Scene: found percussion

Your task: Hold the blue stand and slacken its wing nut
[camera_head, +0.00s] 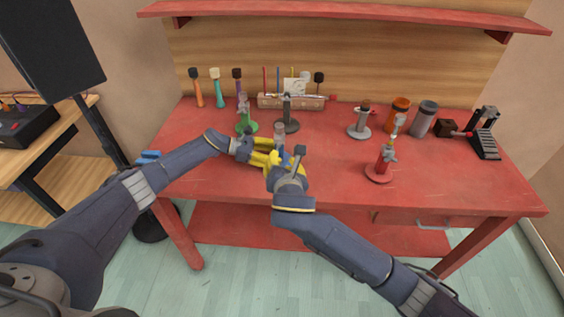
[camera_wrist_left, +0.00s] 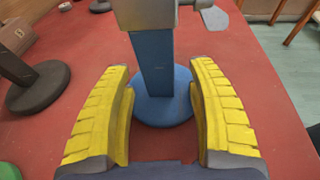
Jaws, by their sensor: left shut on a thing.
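The blue stand (camera_wrist_left: 152,62) has a round blue base (camera_wrist_left: 168,108) on the red table and stands upright in the left wrist view. A grey block (camera_wrist_left: 145,14) sits at its top; I cannot make out the wing nut clearly. My left gripper (camera_wrist_left: 160,75) has its yellow fingers on either side of the blue post and is shut on it. In the head view the left gripper (camera_head: 270,159) reaches in from the left, and the stand's clear grey top (camera_head: 280,131) shows above. My right gripper (camera_head: 276,166) is close beside it; its fingers are too small and overlapped to judge.
A green stand (camera_head: 246,127) and a dark grey stand (camera_head: 287,125) are behind the grippers. A light grey stand (camera_head: 359,131) and a red stand (camera_head: 379,170) are to the right. Shakers, a pedal and a tool rack (camera_head: 290,102) line the back. The front left tabletop is mostly clear.

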